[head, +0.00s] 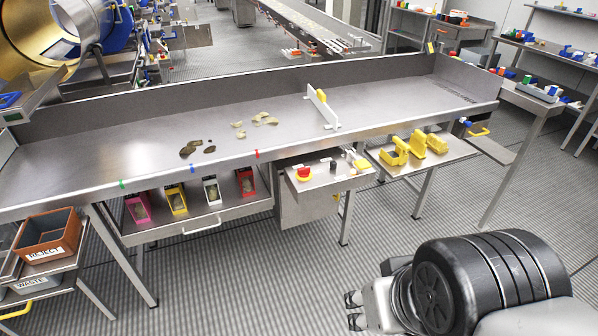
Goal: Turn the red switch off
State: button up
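A control box (318,188) hangs under the front edge of the long metal table. On its sloped top, at the left, is a red switch (304,171) with a yellow part at its base. Its exact position, on or off, is too small to tell. To its right are small dark knobs (333,165) and a yellow piece (362,164). My gripper (352,310) is at the lower middle, over the floor, well below and apart from the box. Its two dark fingertips are spread apart with nothing between them.
The long table (100,140) carries chip-like pieces (257,120) and a white divider (322,107). Below it are a shelf of small coloured bins (178,200) and a side shelf with yellow items (415,147). A reject bin (48,236) stands at left. The floor before the box is clear.

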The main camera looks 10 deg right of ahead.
aim_at(304, 172)
jog(key=i+j, duration=0.1)
jog(key=i, duration=0.45)
jog(key=i+j+z, duration=0.1)
jog(key=i, duration=0.5)
